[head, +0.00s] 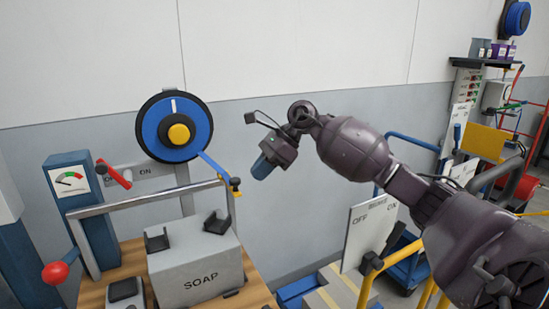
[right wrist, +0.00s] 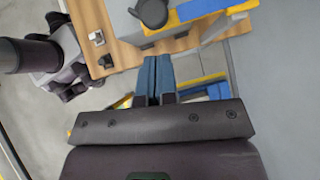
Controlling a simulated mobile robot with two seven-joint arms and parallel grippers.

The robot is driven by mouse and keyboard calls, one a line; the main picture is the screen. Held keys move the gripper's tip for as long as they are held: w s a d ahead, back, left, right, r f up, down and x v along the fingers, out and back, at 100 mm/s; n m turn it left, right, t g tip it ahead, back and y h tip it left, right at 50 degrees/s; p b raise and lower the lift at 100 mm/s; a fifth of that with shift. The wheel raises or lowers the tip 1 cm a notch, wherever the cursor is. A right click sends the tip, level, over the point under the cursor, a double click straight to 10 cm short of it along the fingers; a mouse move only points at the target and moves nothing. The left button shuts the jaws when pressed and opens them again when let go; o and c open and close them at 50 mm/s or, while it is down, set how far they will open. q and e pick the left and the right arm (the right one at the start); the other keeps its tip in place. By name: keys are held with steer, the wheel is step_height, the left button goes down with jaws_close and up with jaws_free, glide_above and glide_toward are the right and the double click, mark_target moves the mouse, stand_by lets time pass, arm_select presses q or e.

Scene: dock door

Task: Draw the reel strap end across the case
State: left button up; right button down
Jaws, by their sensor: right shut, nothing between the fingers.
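The strap reel (head: 160,128) is a blue disc with a black rim and a yellow hub, mounted by the wall. Its blue strap (head: 213,166) slants down right to a small dark end piece (head: 235,184) beside a yellow upright. The grey case (head: 190,262) marked SOAP stands below on the wooden bench, with two black brackets on top; no strap lies across it. My right gripper (head: 262,165) hangs right of the strap end, apart from it, its blue fingers shut and empty. The fingers also show in the right wrist view (right wrist: 156,77). My left gripper is not visible.
A grey rail (head: 145,198) arches over the case. A gauge post (head: 70,180), a red handle (head: 115,173) and a red-knobbed lever (head: 55,272) stand left. An OFF/ON panel (head: 368,235) and blue cart (head: 405,265) stand right. Open space lies between the strap end and my gripper.

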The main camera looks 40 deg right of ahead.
steer(key=shift+w+a+f, duration=0.1)
steer(key=shift+w+a, duration=0.15)
steer(key=shift+a, duration=0.4)
steer(key=shift+w+a+f, duration=0.1)
steer(key=shift+w+a, duration=0.15)
steer(key=shift+a, duration=0.35)
steer(key=shift+a, duration=0.1)
steer(key=w+a, duration=0.2)
steer(key=a, duration=0.8)
steer(key=w+a+b, duration=0.1)
steer(key=w+a, duration=0.1)
steer(key=a, duration=0.7)
steer(key=shift+w+a, duration=0.35)
steer(key=shift+d+r, duration=0.1)
